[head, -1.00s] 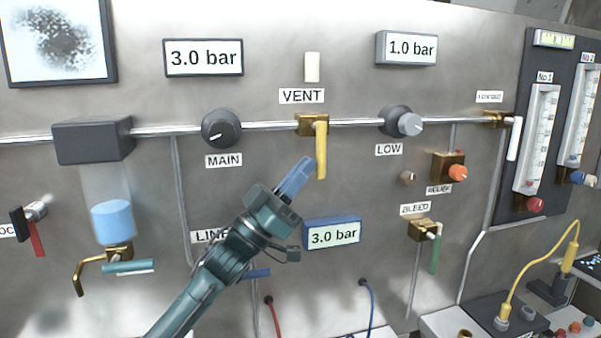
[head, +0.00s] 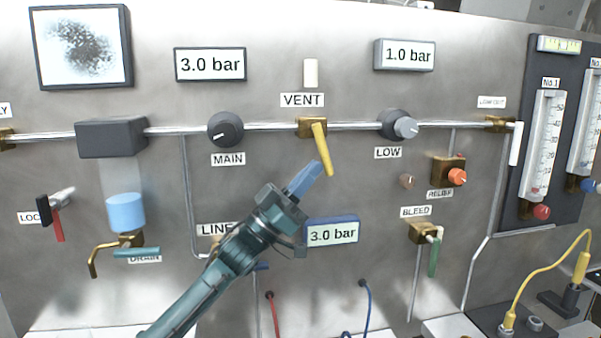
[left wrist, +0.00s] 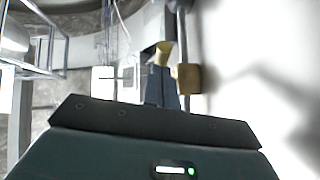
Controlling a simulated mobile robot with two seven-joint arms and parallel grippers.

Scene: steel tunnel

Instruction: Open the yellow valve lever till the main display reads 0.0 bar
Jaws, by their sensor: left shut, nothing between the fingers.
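The yellow valve lever (head: 322,150) hangs from its brass valve body (head: 311,127) under the VENT label, its lower end tilted to the right. The main display (head: 210,65) reads 3.0 bar. My left gripper (head: 312,172) is shut and empty, its blue fingers just left of the lever's lower part. I cannot tell whether they touch it. In the left wrist view the shut fingers (left wrist: 162,88) point at the yellow lever end (left wrist: 163,48), with the brass body (left wrist: 187,77) to their right. My right gripper is not in view.
The MAIN knob (head: 226,129) and LOW knob (head: 398,125) sit on the same pipe, either side of the lever. The line display (head: 332,232) reads 3.0 bar, beside my left wrist. The green bleed lever (head: 433,256) is lower right. The low display (head: 404,55) reads 1.0 bar.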

